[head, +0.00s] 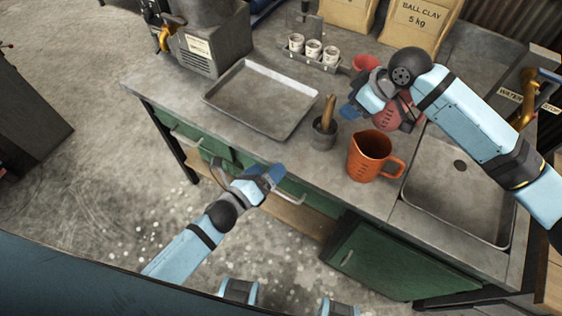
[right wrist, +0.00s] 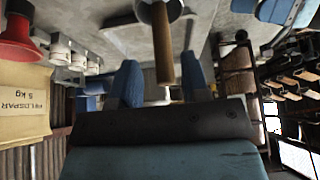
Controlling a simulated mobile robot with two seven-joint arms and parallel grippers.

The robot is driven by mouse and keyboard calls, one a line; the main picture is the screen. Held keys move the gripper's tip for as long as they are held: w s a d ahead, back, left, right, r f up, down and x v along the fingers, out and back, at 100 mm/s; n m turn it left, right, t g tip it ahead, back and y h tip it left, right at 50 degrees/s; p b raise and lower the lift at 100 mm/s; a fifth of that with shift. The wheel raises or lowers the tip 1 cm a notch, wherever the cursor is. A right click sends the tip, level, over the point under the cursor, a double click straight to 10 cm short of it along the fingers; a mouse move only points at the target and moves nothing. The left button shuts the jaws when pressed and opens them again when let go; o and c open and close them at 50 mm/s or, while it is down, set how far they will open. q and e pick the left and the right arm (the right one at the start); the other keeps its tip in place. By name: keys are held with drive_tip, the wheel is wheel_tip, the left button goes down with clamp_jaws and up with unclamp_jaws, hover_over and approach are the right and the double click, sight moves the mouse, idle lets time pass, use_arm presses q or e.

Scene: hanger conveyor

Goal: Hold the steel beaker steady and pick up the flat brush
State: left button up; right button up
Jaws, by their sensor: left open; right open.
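The small steel beaker (head: 322,138) stands upright on the grey workbench. The flat brush (head: 329,108) stands in it, its wooden handle up and its lower end hidden inside. My right gripper (head: 350,111) is open, just right of the handle in the head view. In the right wrist view the brush handle (right wrist: 162,45) points in between the two blue fingers, which are apart from it. The beaker (right wrist: 160,11) shows at the top edge there. My left gripper (head: 270,174) is open and empty at the bench's front edge, left of and nearer than the beaker.
An orange jug (head: 371,156) stands right of the beaker, beside the sink tray (head: 447,196). An empty metal tray (head: 246,108) lies to the left. Behind are a rack of white cups (head: 313,50), a red funnel (head: 365,63) and clay bags (head: 420,24). Bench around the beaker's front is clear.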

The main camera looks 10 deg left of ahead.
sight(315, 138)
use_arm(q)
drive_tip(key=w+d+m+h, duration=0.1)
drive_tip(key=w+d+m, duration=0.3)
drive_tip(key=w+d+r+m+h, duration=0.1)
drive_tip(key=w+d+m, duration=0.2)
drive_tip(key=w+m, duration=0.1)
drive_tip(key=w+d+m+h, duration=0.1)
drive_tip(key=w+d+m, duration=0.3)
drive_tip(key=w, duration=0.1)
drive_tip(key=shift+w+d+r+g, duration=0.15)
drive_tip(key=shift+w+d+g, duration=0.1)
drive_tip(key=shift+d+g, duration=0.05)
